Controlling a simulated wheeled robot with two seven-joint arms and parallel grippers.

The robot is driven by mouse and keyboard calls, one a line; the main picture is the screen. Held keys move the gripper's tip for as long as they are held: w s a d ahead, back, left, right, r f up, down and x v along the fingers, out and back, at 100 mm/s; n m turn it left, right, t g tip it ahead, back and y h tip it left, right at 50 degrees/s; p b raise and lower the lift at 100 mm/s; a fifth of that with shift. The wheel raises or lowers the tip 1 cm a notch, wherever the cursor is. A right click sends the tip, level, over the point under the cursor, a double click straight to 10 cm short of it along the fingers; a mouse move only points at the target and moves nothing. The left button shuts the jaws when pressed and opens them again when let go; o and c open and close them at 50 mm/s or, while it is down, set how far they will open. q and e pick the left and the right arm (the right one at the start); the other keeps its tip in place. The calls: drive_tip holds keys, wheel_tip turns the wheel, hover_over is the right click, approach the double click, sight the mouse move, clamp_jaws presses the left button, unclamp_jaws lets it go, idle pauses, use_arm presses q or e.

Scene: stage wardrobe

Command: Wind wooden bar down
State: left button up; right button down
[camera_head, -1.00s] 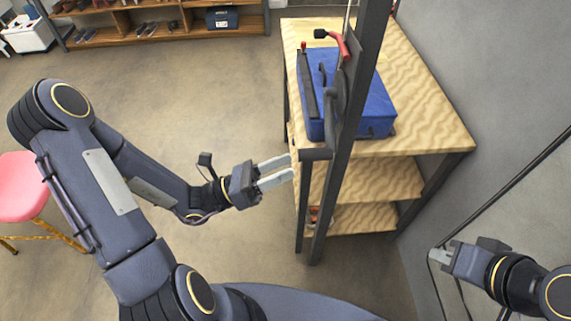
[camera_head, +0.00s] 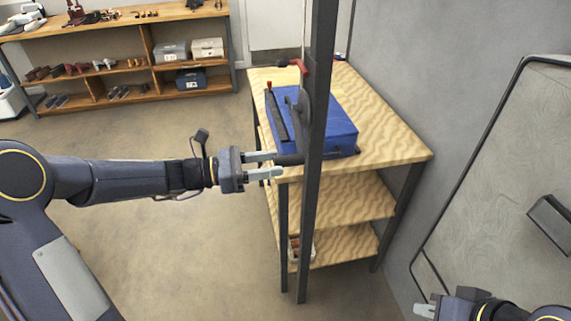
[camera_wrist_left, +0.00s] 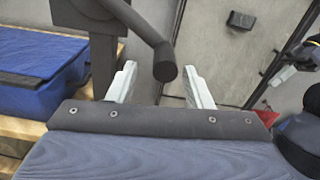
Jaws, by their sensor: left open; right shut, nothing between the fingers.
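A dark upright post (camera_head: 317,150) stands in front of the shelf table, with a dark round part (camera_head: 303,108) on it. A dark crank-like handle (camera_head: 289,160) sticks out low on the post toward my left gripper (camera_head: 268,164). That gripper is open, its pale fingers pointing right at the handle. In the left wrist view, the rounded handle end (camera_wrist_left: 165,70) appears between the two open fingers; I cannot tell whether they touch it. My right gripper (camera_head: 425,310) is shut and empty at the lower right. No wooden bar can be made out.
A blue case (camera_head: 335,122) lies on the wood-topped table (camera_head: 395,130) behind the post. A red-tipped piece (camera_head: 299,66) shows near the post. A wall stands at right. Shelves (camera_head: 150,90) stand at the back left, with open floor before them.

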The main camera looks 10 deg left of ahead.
sight(285, 161)
use_arm(q)
drive_tip(key=shift+x, duration=2.05)
drive_tip(key=shift+s, duration=0.1)
drive_tip(key=shift+r, duration=0.15)
clamp_jaws()
